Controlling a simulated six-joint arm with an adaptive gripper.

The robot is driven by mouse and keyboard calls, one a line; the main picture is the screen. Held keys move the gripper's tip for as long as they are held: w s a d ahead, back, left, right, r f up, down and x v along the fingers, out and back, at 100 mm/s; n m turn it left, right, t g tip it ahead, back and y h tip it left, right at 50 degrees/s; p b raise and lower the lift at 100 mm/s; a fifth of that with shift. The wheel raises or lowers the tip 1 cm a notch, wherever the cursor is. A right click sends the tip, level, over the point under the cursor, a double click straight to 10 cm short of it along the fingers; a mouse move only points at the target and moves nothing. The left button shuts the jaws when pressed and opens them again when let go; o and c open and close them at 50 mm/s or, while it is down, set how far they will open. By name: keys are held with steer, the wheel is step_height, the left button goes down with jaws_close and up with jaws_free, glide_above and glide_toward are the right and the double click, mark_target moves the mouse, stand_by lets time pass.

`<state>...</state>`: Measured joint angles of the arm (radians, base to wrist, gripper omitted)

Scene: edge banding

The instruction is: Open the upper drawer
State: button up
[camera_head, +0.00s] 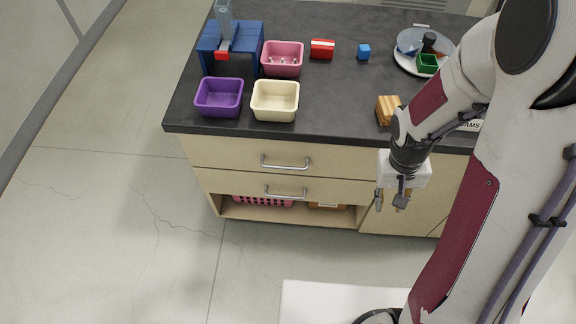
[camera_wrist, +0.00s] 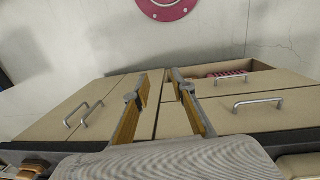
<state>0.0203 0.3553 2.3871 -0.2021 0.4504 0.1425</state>
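The upper drawer (camera_head: 235,155) is a pale wood front just under the dark countertop, and it looks closed. Its silver bar handle (camera_head: 286,163) is clear, with nothing touching it. In the wrist view the upper drawer's handle (camera_wrist: 258,103) shows at the right, beyond the right finger. My gripper (camera_head: 391,203) hangs in front of the cabinet's right part, right of the drawer handles. In the wrist view my gripper (camera_wrist: 160,88) is open and empty, its two fingers apart and the cabinet front showing between them.
A lower drawer with its own handle (camera_head: 286,194) sits below, above an open shelf with a pink basket (camera_head: 262,201). Door handles (camera_wrist: 90,113) show left in the wrist view. Bins, blocks and a plate (camera_head: 404,66) stand on the countertop. Floor in front of the drawers is clear.

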step_height(320, 180, down, 10)
steer(key=w, duration=0.3)
steer(key=m+t+y, duration=1.1)
steer(key=t+y, duration=0.1)
steer(key=y, duration=0.1)
glide_toward(285, 167)
steer(key=x, duration=0.2)
steer(key=shift+w+a+f, duration=0.15)
steer(key=shift+w+f, duration=0.05)
steer(key=shift+w+a, duration=0.1)
steer(key=shift+x, duration=3.75)
